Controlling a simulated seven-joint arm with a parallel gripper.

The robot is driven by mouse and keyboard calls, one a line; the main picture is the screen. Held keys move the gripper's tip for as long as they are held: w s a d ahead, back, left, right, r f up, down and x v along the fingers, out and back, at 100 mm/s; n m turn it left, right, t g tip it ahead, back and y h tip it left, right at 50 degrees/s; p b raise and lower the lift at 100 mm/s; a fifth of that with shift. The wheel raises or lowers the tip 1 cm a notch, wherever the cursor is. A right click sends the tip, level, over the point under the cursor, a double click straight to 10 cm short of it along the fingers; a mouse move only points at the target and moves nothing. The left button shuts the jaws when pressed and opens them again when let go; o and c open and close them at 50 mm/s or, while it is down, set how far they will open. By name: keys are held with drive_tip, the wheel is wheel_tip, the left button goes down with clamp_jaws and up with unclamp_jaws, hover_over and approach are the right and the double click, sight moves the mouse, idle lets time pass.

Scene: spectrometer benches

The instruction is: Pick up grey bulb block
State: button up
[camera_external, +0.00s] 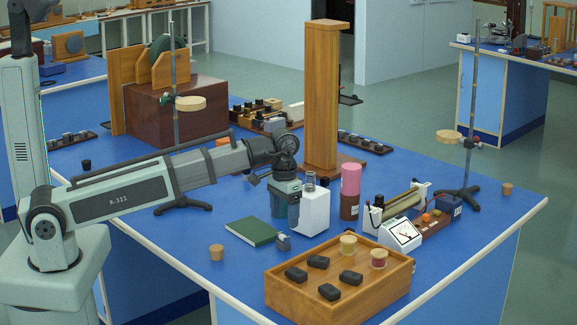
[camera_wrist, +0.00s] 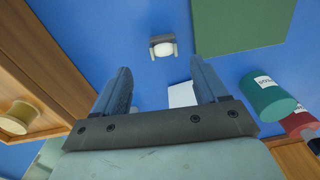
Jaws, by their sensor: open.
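The grey bulb block (camera_external: 283,242) is a small grey piece on the blue bench, beside the front right corner of the green book. In the wrist view the block (camera_wrist: 163,48) shows from above with a round white bulb between two grey sides. My gripper (camera_wrist: 160,78) is open and empty, and the block lies beyond the fingertips, between their lines and apart from them. In the external view my gripper (camera_external: 287,195) hangs above the bench, up and behind the block; its fingers are hard to make out there.
The green book (camera_external: 252,231) lies left of the block. A wooden tray (camera_external: 340,310) with black blocks and reels stands in front. A teal bottle (camera_wrist: 270,97), a white box (camera_external: 315,212) and a pink-topped bottle (camera_external: 350,190) stand close by. A cork (camera_external: 216,252) sits left, with clear bench around it.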

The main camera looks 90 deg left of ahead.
sight(283, 234)
drive_tip(key=shift+s+a+f, duration=0.1)
drive_tip(key=shift+f, duration=1.8)
drive_tip(key=shift+s+a+f, duration=0.1)
drive_tip(key=shift+f, duration=1.8)
drive_tip(key=c, duration=1.1)
